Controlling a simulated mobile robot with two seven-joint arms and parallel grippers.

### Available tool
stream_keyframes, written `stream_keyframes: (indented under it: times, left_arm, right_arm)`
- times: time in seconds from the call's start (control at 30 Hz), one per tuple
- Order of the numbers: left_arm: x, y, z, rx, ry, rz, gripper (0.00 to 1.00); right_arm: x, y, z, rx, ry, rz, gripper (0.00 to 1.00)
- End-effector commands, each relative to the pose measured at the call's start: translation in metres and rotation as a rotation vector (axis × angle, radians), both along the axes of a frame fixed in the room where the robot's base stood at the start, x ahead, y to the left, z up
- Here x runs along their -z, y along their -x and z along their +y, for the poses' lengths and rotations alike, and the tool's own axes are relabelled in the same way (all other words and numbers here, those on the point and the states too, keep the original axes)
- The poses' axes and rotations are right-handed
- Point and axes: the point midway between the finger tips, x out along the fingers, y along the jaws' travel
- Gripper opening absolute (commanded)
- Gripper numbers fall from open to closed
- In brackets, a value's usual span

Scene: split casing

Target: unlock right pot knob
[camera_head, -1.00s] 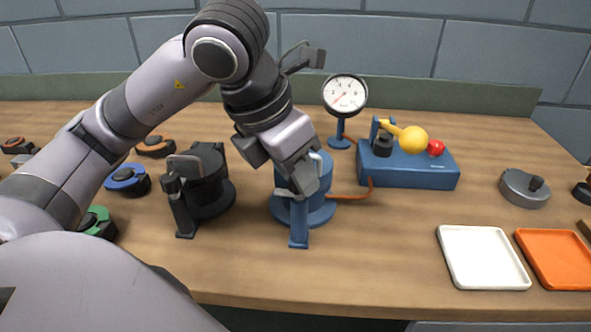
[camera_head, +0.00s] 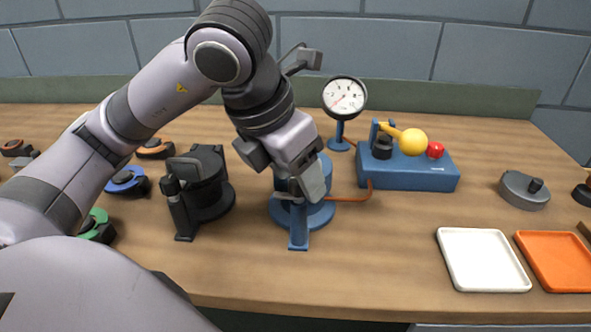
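The blue pot (camera_head: 285,217) stands right of a similar black pot (camera_head: 207,195) on the wooden table. A blue upright post (camera_head: 298,232) rises at its front, with a small grey lever-like piece (camera_head: 286,196) near its top. My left gripper (camera_head: 314,186) reaches down from the upper left over the front of the blue pot, close to the top of the post. Its body covers much of the pot and probably the knob. I cannot tell whether its fingers are open or touch anything. My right gripper is not in view.
A dial gauge (camera_head: 344,95) and a blue box (camera_head: 410,170) with a yellow-balled lever (camera_head: 412,142) and red button (camera_head: 435,150) stand behind right. An orange hose (camera_head: 350,199) joins pot and box. White (camera_head: 483,286) and orange trays (camera_head: 552,284) lie front right.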

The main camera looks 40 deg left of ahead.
Motion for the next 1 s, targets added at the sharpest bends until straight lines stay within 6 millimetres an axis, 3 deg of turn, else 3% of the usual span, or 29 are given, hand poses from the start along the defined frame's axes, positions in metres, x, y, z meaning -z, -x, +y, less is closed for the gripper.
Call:
stream_keyframes:
  times: [0.17,0.47,0.6,1.0]
  left_arm:
    - [-0.004,0.001,0.0,0.0,0.0,-0.001,0.57]
    - [-0.05,0.019,0.004,0.001,0.001,-0.005,0.57]
    - [-0.061,0.024,0.005,0.0,0.0,-0.003,0.57]
    - [-0.066,0.027,0.006,-0.001,0.0,0.0,0.57]
  right_arm:
    - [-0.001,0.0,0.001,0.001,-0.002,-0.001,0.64]
    - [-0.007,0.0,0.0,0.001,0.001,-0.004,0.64]
    - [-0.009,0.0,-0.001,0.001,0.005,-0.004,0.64]
    - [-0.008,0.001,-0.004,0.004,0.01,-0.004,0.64]
